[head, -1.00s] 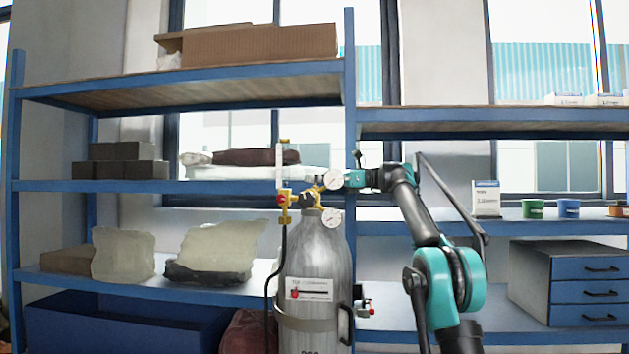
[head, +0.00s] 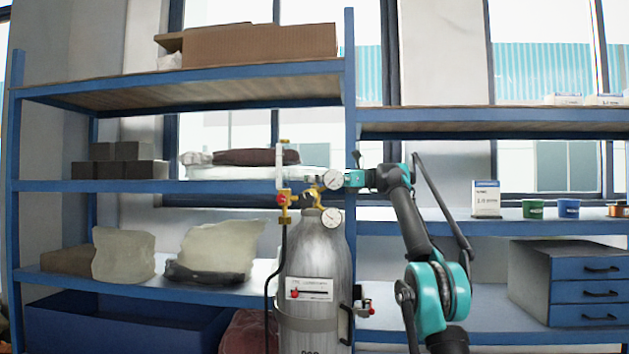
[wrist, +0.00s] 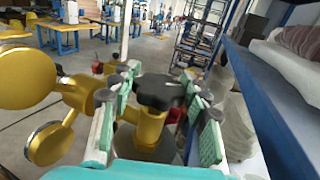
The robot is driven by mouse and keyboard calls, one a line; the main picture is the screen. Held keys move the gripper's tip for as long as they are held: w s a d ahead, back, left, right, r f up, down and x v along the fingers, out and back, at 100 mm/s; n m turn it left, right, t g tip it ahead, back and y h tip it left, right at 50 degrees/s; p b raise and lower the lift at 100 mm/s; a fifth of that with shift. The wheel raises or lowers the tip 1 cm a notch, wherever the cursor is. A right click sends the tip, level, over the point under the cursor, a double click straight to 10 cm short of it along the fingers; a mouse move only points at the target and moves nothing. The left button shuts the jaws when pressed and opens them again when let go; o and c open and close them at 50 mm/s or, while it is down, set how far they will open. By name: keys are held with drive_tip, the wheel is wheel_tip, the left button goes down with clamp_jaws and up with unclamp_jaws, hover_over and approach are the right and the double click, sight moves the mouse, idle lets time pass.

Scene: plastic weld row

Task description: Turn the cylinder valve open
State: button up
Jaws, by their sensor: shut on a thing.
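The grey gas cylinder (head: 312,262) stands upright in front of the blue shelving, with a brass valve and regulator (head: 285,200) on top. In the wrist view, a black valve knob (wrist: 160,90) sits on a brass valve body (wrist: 148,130). My gripper (wrist: 166,97) is around this knob, with a green-padded finger on each side, shut on it. In the head view, my gripper (head: 322,182) reaches the cylinder top from the right; its fingers and the knob are largely hidden behind the gauge. The knob's turn angle is hard to tell.
Two white-faced gauges, an upper one (head: 333,180) and a lower one (head: 331,218), sit close to my gripper. A black hose (head: 270,285) hangs left of the cylinder. A blue shelf post (head: 350,120) stands just behind. Shelves hold boxes and bags.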

drive_tip(key=o, duration=1.2)
drive_tip(key=shift+m+t+y, duration=0.3)
drive_tip(key=shift+m+t, duration=0.5)
drive_tip(key=shift+t, duration=0.4)
drive_tip(key=shift+m+t, duration=1.15)
drive_tip(key=shift+t, duration=0.65)
drive_tip(key=shift+m+t, duration=1.15)
drive_tip(key=shift+t, duration=0.65)
drive_tip(key=v, duration=1.8)
drive_tip(key=s+f+n+h, duration=0.2)
drive_tip(key=f, duration=0.7)
drive_tip(key=s+a+f+n+h, duration=0.1)
drive_tip(key=s+f+n+h, duration=0.1)
drive_tip(key=f, duration=0.8)
drive_tip(key=s+a+f+n+h, duration=0.1)
drive_tip(key=s+f+n+h, duration=0.1)
drive_tip(key=f, duration=0.7)
drive_tip(key=shift+s+f+n+h, duration=0.2)
drive_tip(key=shift+s+h, duration=0.05)
drive_tip(key=shift+s, duration=0.25)
drive_tip(key=shift+s+f+n+h, duration=0.2)
drive_tip(key=shift+s+h, duration=0.05)
drive_tip(key=shift+s, duration=0.25)
